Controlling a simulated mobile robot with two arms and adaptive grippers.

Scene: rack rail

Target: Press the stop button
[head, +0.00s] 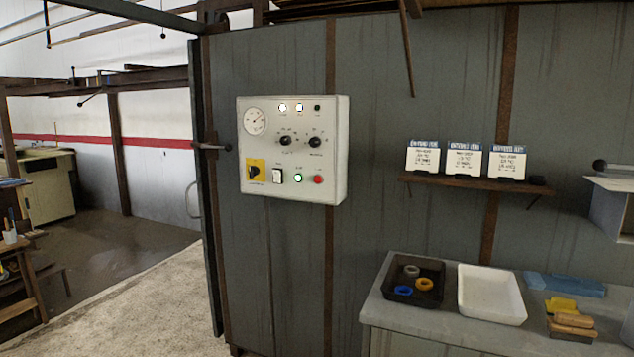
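A white control box (327,150) is fixed to a grey metal wall in the middle of the head view. A red button (318,180) sits at its lower right, most likely the stop button; its label is too small to read. A lit green button (298,178) is just left of it. A white rocker switch (277,176) and a black rotary switch on a yellow plate (256,170) are farther left. Two black knobs, a round gauge (255,121) and small lamps are above, two lit white. Neither of my grippers is in view.
A grey bench (375,312) at the lower right holds a black tray (436,300) with rings, a white tray (492,296) and brushes. A shelf (470,190) with three cards is above it. A door handle (210,147) juts out left of the box. The space before the box looks clear.

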